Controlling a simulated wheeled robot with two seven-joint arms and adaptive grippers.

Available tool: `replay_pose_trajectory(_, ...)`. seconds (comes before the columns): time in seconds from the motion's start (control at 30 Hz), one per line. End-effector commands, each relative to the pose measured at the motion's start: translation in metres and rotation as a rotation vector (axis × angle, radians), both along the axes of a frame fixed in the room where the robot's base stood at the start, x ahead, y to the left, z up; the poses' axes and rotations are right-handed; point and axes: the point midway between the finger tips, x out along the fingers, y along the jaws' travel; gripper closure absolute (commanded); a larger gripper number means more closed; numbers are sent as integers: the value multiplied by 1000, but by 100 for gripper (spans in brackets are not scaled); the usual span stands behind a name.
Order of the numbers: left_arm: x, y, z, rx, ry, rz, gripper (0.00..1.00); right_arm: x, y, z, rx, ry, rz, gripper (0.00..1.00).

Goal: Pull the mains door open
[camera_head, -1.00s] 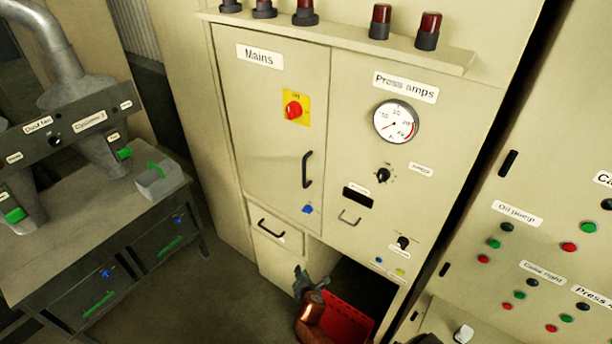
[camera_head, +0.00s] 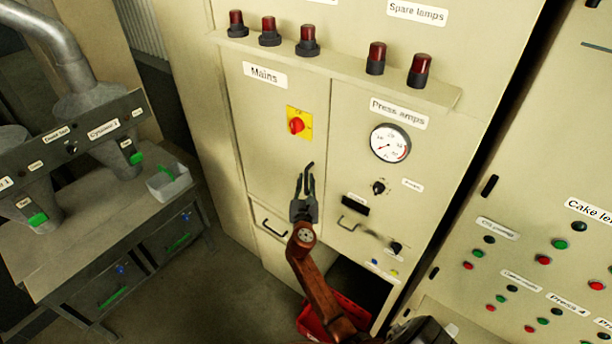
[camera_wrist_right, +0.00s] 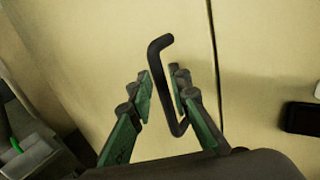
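The mains door (camera_head: 262,145) is a cream panel with a "Mains" label and a red knob on a yellow plate (camera_head: 299,123). It looks shut in its frame. Its black bar handle (camera_wrist_right: 155,62) stands upright in the right wrist view, beside the door's edge seam. My right gripper (camera_wrist_right: 162,84) is open, with one green finger on each side of the handle's lower part; I cannot tell whether either touches it. In the head view the right gripper (camera_head: 306,172) is at the door's lower right and largely hides the handle. My left gripper is not in view.
A shelf with several red lamps (camera_head: 307,42) juts out above the door. A small drawer with a handle (camera_head: 271,232) is below it. The Press amps gauge (camera_head: 390,143) is to the right. A grey bench (camera_head: 95,215) stands left, with floor between. A red bin (camera_head: 312,320) is low down.

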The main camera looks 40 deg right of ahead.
Motion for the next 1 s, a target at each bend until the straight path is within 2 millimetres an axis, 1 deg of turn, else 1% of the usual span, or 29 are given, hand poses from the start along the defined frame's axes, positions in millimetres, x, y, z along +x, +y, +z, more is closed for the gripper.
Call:
replay_pose_trajectory(0.03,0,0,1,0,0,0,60,6,-4,1,-1,0,1,82)
replay_pose_trajectory(0.2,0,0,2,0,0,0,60,17,-14,0,-1,1,0,82)
replay_pose_trajectory(0.5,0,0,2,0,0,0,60,20,-15,0,2,-1,1,82)
replay_pose_trajectory(0.53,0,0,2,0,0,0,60,20,-15,0,2,-1,1,83)
replay_pose_trajectory(0.77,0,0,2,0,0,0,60,19,-15,0,2,0,0,99)
replay_pose_trajectory(1.0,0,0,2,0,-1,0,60,19,-15,-1,2,0,0,100)
